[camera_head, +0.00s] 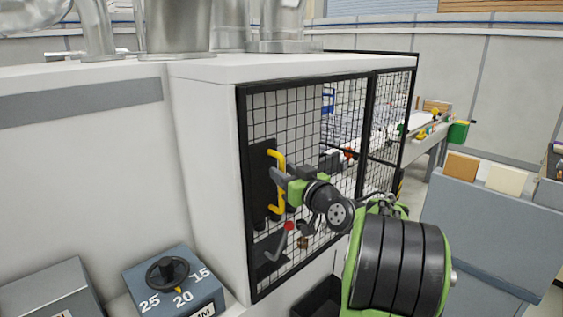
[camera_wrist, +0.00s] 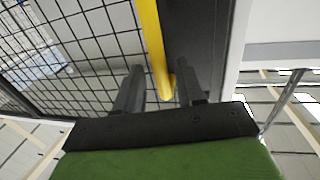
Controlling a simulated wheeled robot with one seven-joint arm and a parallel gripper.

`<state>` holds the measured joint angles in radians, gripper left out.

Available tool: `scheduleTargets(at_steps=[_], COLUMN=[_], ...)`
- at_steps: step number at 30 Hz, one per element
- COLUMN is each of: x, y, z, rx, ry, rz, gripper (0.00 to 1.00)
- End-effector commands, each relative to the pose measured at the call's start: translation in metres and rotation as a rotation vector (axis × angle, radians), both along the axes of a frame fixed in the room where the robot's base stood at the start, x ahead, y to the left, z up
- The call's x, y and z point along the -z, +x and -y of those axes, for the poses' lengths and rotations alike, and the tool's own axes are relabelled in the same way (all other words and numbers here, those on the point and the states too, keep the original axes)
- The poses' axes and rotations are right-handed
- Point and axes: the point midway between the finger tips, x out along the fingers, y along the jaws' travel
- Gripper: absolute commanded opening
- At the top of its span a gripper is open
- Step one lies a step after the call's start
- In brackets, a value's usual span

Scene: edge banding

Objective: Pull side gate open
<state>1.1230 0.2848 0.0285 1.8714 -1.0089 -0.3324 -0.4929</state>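The side gate (camera_head: 330,150) is a black-framed wire-mesh panel on the side of the white machine, and it looks flush with the machine. A yellow upright handle (camera_head: 279,158) is mounted on a dark plate near the gate's left edge. My gripper (camera_head: 277,176) is at the middle of the handle. In the wrist view, the yellow handle (camera_wrist: 153,38) runs between the two dark fingers of my gripper (camera_wrist: 160,82), with a gap visible to the left finger. The fingers are apart, one on each side of it. Contact with the right finger is hard to tell.
A red-knobbed lever (camera_head: 288,227) sits low on the gate, below my gripper. A blue-grey dial box (camera_head: 178,285) stands at the lower left. A blue-grey rack with sample boards (camera_head: 490,225) stands at the right. Metal ducts (camera_head: 180,25) rise above the machine.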

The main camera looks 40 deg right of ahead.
Motion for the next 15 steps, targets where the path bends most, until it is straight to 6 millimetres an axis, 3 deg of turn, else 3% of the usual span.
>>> scheduleTargets(at_steps=[4,11,15], x=[-0.0017,0.0003,0.0005], y=[0.0149,0.0168,0.0166], z=[0.0022,0.0027,0.0026], rx=[-0.001,0.000,0.000], ry=[0.001,0.000,0.000], rz=[0.000,0.000,0.000], gripper=[0.39,0.39,0.22])
